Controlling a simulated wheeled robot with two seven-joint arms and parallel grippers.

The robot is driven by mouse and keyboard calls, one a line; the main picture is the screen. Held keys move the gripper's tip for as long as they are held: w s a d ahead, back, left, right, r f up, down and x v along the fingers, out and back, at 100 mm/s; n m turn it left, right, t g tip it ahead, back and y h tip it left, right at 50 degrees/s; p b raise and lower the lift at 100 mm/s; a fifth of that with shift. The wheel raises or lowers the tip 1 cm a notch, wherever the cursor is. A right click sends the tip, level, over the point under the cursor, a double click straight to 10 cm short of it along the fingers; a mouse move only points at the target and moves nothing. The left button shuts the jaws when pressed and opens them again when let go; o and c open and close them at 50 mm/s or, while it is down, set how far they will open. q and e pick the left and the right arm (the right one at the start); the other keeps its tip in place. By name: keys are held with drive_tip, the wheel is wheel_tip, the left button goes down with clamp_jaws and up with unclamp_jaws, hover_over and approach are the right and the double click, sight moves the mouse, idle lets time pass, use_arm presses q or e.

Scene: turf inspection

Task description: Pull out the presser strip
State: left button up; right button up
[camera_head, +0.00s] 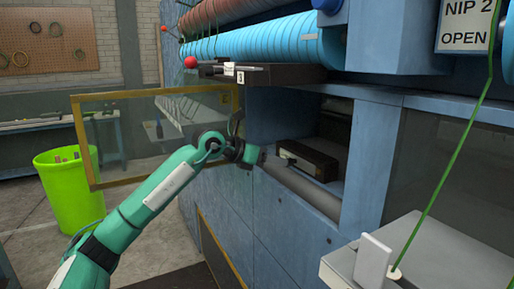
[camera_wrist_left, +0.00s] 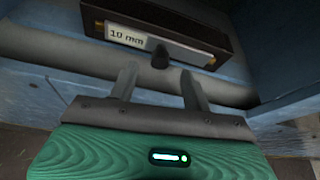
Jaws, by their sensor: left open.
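A dark bar labelled "10 mm" (camera_wrist_left: 205,30), which looks like the presser strip, sits in a recess of the blue machine. It also shows in the head view (camera_head: 312,160), lying above a grey roller. A small dark knob (camera_wrist_left: 160,57) sticks out from its front. My left gripper (camera_head: 260,157) is in front of the recess. In the left wrist view its two fingers (camera_wrist_left: 159,72) are open and empty, pointing at the bar, with the knob between and just beyond their tips. My right gripper is not in view.
A blue roll (camera_head: 265,45) and a dark ledge marked 3 (camera_head: 262,75) overhang the recess. A yellow-framed clear guard (camera_head: 130,96) stands behind my left arm. A pale box (camera_head: 338,262) with a green cord is at lower right. A green bin (camera_head: 70,195) stands left.

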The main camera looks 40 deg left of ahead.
use_arm(q)
drive_tip(key=x, duration=0.3)
drive_tip(key=shift+p, duration=0.3)
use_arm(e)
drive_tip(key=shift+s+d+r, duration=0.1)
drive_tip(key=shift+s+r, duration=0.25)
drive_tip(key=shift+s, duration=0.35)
use_arm(q)
drive_tip(key=shift+f, duration=0.1)
clamp_jaws()
drive_tip(key=shift+s+a+b, duration=0.4)
drive_tip(key=shift+s+b, duration=0.3)
drive_tip(key=shift+s, duration=0.05)
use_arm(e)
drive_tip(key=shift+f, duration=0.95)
